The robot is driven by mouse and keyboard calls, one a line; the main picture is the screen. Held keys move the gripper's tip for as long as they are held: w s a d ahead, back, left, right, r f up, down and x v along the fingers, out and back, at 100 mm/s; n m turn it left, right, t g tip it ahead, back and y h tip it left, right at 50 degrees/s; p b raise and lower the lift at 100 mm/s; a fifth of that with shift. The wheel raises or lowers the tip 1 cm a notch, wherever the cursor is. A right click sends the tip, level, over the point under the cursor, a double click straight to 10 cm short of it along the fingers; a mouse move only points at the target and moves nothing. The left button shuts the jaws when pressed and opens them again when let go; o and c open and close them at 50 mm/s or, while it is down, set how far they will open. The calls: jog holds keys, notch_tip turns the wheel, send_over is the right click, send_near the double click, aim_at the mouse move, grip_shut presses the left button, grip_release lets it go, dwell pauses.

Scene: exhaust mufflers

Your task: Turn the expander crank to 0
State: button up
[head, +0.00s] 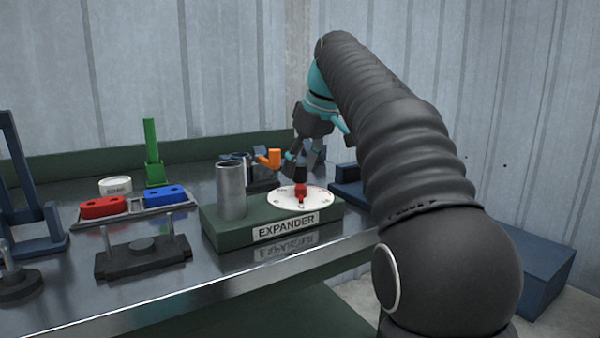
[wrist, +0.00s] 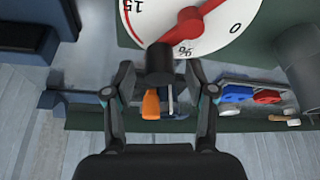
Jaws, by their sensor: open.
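The green expander block (head: 273,233) stands on the bench with a white round dial (head: 275,200) on top. The dial also shows in the wrist view (wrist: 225,35), with 15 at upper left, 0 at right and a % sign. The red crank (head: 301,192) carries an upright black knob (head: 300,173); the knob also shows in the wrist view (wrist: 160,62). There the red arm (wrist: 185,27) lies between the 15 and the % sign, away from the 0. My gripper (wrist: 160,75) is open, with a finger on either side of the knob; contact is not visible.
A grey metal tube (head: 232,190) stands on the block's left. Behind is an orange-handled item (head: 270,157). A tray with red (head: 103,207) and blue (head: 165,195) pieces and a black fixture (head: 142,255) lie left. Dark blue blocks (head: 347,190) are at right.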

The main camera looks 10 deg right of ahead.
jog(key=shift+w+a+f, duration=0.1)
jog(key=shift+f, duration=0.3)
grip_shut()
jog(key=shift+r, duration=0.1)
jog(key=m, duration=0.1)
jog(key=m+p, duration=0.1)
jog(key=d+m+h+p, duration=0.1)
jog(key=shift+s+d+r+m+t, duration=0.1)
jog(key=shift+s+m+t, duration=0.2)
jog(key=shift+t, duration=0.1)
jog(key=m, duration=0.1)
jog(key=m+h, duration=0.1)
jog(key=shift+s+d+m+p, duration=0.25)
jog(key=shift+d+m+p, duration=0.15)
jog(key=m, duration=0.1)
jog(key=s+m+h, duration=0.1)
jog(key=m, duration=0.1)
jog(key=d+m+h, duration=0.1)
jog(key=m, duration=0.1)
jog(key=shift+s, duration=0.3)
jog(key=shift+m+h, duration=0.3)
jog(key=shift+m, duration=0.1)
